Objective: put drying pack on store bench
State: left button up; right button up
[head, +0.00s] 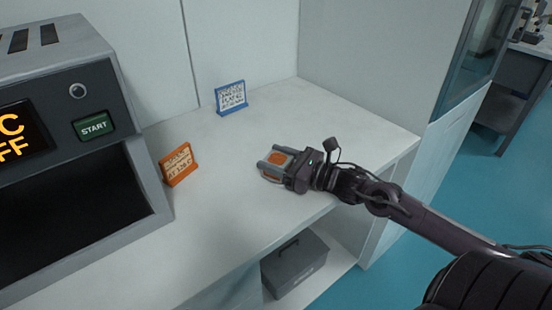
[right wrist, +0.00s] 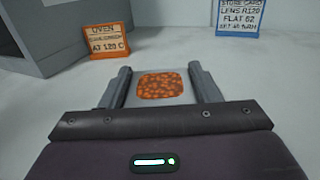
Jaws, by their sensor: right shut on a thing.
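The drying pack, a pale pack with an orange beaded window (head: 278,158), is between the fingers of my right gripper (head: 271,166). In the right wrist view the pack's orange window (right wrist: 160,86) shows between the two grey fingers (right wrist: 160,77). The right gripper is shut on the pack, over the white bench top (head: 225,145). Whether the pack touches the bench top or hangs just above it, I cannot tell. My left gripper is not in view.
An oven-like machine (head: 94,126) with a START button stands at the left. An orange oven card (head: 179,165) and a blue store card (head: 231,97) stand on the bench. A grey box (head: 295,265) sits on the shelf below. Bench top around the gripper is clear.

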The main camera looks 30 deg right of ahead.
jog(key=shift+r, duration=0.1)
jog(key=o, duration=1.1)
jog(key=shift+c, duration=0.2)
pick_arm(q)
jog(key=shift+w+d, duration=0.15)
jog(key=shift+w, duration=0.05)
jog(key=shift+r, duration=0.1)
